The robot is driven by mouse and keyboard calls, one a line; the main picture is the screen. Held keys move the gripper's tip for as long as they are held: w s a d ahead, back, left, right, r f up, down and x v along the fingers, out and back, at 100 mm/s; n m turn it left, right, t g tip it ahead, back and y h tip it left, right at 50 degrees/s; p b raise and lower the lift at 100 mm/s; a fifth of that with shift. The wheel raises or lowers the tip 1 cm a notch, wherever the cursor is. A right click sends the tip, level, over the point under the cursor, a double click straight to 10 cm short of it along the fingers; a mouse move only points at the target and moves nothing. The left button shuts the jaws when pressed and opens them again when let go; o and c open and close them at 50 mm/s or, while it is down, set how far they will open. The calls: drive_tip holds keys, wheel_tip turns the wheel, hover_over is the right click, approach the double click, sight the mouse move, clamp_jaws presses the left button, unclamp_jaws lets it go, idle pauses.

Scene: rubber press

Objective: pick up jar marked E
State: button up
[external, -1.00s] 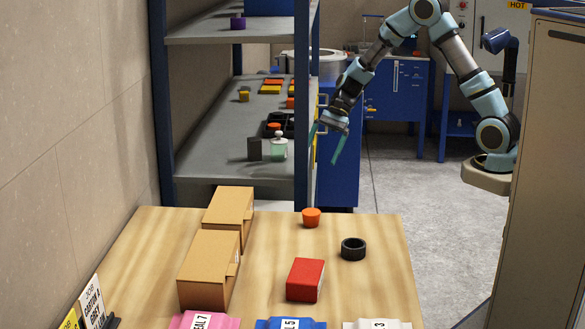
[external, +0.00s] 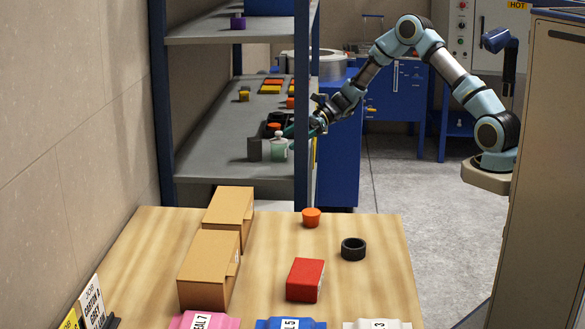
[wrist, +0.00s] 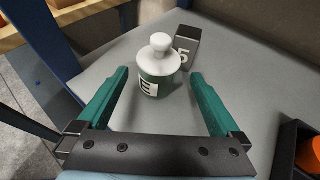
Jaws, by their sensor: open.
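The jar marked E (wrist: 158,68) stands upright on the grey shelf, with a white rounded lid, a green body and a white label reading E. It also shows in the external view (external: 279,149) near the shelf's front end. My gripper (wrist: 160,80) is open, its two green fingers pointing toward the jar, one on each side. The jar is at or just beyond the fingertips, and I see no contact. In the external view my gripper (external: 292,131) reaches into the shelf from the right, partly hidden by the blue post.
A black tray (wrist: 296,150) with an orange piece lies at the right. The blue shelf post (wrist: 50,45) is close on the left.

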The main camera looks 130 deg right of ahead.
sight(278, 146)
drive_tip(key=p+x, duration=0.1)
drive_tip(key=x, duration=0.3)
drive_tip(key=shift+w+a+f+p, duration=0.1)
drive_tip(key=shift+w+f+p, duration=0.1)
drive_tip(key=shift+p, duration=0.1)
drive_tip(key=shift+r, duration=0.1)
clamp_jaws()
idle(0.5)
